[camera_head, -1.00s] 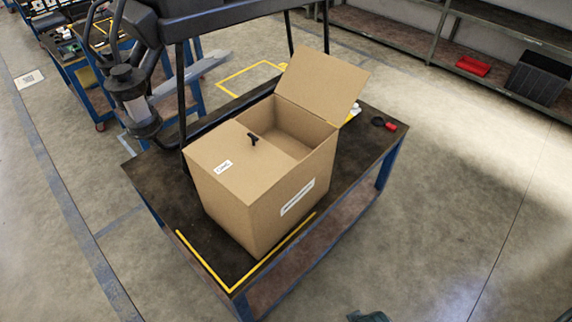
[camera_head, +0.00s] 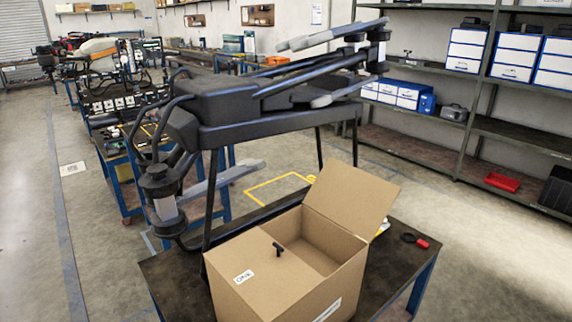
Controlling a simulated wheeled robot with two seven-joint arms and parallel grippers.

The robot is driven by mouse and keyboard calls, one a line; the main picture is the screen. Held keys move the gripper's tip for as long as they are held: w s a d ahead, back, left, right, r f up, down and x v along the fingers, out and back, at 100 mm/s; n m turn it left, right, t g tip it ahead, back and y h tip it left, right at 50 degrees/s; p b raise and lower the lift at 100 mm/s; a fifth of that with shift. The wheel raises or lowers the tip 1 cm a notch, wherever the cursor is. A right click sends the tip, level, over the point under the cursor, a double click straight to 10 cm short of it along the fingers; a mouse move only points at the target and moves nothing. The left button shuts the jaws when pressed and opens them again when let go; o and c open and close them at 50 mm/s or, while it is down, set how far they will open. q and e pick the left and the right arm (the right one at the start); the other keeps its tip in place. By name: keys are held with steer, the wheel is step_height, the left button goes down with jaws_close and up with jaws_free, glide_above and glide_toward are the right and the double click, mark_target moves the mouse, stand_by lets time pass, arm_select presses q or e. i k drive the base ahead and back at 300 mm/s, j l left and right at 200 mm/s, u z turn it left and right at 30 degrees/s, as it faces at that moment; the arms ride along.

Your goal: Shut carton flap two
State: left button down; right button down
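A brown cardboard carton (camera_head: 318,283) stands on a dark-topped workbench in the lower middle of the head view. Its near-left flap, labelled "ONE" (camera_head: 243,277), lies shut over part of the top and has a small black T-shaped handle (camera_head: 278,249). The other flap (camera_head: 351,197) stands up and leans back at the far-right side, so that half of the carton is open. The inside that shows looks empty. The carton's lower part is cut off by the picture's bottom edge. Neither of my grippers is in the view.
A large black drone (camera_head: 250,101) on legs stands right behind the carton, its folded arms above the bench. A black ring and red item (camera_head: 415,240) lie on the workbench (camera_head: 388,262) at right. Shelves with boxes (camera_head: 515,60) line the back right. Floor at right is clear.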

mark_target(359, 201)
steer(key=i+l+u, duration=0.1)
steer(key=l+u, duration=0.15)
steer(key=u, duration=0.15)
steer(key=l+u, duration=0.75)
steer(key=l, duration=2.55)
